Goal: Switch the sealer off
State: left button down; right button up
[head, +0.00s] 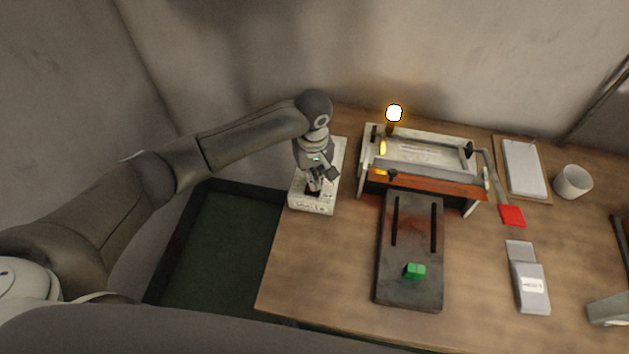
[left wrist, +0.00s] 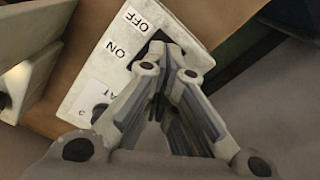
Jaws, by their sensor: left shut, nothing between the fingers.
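The white switch box (head: 315,207) stands at the table's left edge. In the left wrist view the box (left wrist: 190,28) shows the labels OFF and ON, and a partly covered one ending in "AT". My left gripper (head: 316,187) is shut and empty, pointing down at the box. In the left wrist view its fingertips (left wrist: 172,48) are over a dark recess beside OFF and ON. The fingers hide the switch, so its position and any contact cannot be told. The sealer (head: 425,180) stands right of the box, and a lamp (head: 394,113) behind it glows amber-white.
A dark slotted plate (head: 410,275) with a green block (head: 415,271) lies before the sealer. A red-tipped lever (head: 512,216), a clipboard (head: 523,168), a white mug (head: 573,182) and a grey labelled pouch (head: 529,285) are to the right. A dark green bin (head: 220,250) is left of the table.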

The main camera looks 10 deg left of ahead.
pick_arm(q)
jog(key=shift+s+f, duration=0.15)
jog(key=shift+f, duration=0.85)
dwell(0.3)
notch_tip(320, 180, up, 2)
jog(key=shift+p, duration=1)
notch_tip(320, 180, up, 5)
jog(key=p, duration=0.6)
jog(key=shift+r, duration=0.1)
